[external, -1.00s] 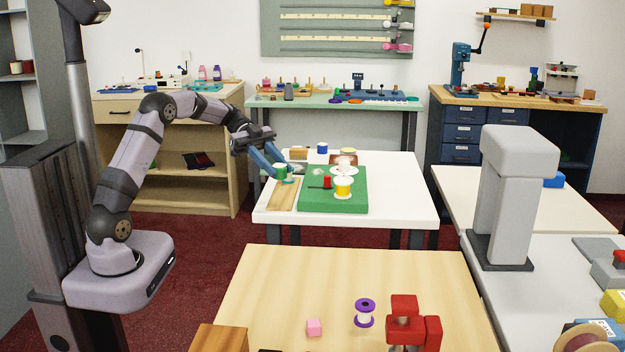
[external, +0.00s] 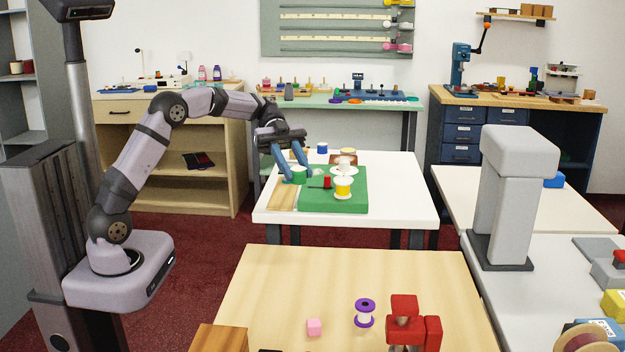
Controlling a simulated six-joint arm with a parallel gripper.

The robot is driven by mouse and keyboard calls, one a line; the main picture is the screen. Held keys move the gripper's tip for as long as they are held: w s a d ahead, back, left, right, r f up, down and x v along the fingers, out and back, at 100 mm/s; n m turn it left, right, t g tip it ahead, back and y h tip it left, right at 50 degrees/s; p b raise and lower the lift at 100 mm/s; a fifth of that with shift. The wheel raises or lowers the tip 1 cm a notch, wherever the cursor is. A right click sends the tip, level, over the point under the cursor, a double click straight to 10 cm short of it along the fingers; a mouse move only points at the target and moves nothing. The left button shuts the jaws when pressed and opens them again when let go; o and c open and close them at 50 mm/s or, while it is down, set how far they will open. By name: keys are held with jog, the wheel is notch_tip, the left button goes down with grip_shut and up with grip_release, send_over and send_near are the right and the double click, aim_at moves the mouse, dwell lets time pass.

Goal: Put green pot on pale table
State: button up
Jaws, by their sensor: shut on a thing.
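The green pot (external: 298,174) is small and sits between the blue fingers of my gripper (external: 296,175), which is shut on it. The pot is over the left part of a green mat (external: 335,204); I cannot tell whether it touches the mat. The mat lies on a white table (external: 400,200). A pale wood table (external: 400,275) stands nearer the camera, with a wide bare top.
A yellow spool (external: 343,186) and a red item (external: 327,182) stand on the mat, right of my gripper. A wooden board (external: 283,199) lies at its left.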

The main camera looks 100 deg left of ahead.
jog(key=w+d+r+m+g+h, duration=0.1)
jog(key=w+d+m+g, duration=0.2)
jog(key=d, duration=1.1)
jog(key=m+g, duration=0.3)
send_over(271, 323)
notch_tip(271, 323, down, 8)
jog(key=shift+f+p, duration=0.5)
jog(key=shift+f, duration=4.4)
jog(key=shift+f, duration=0.15)
jog(key=o, duration=1.1)
jog(key=shift+c, duration=0.2)
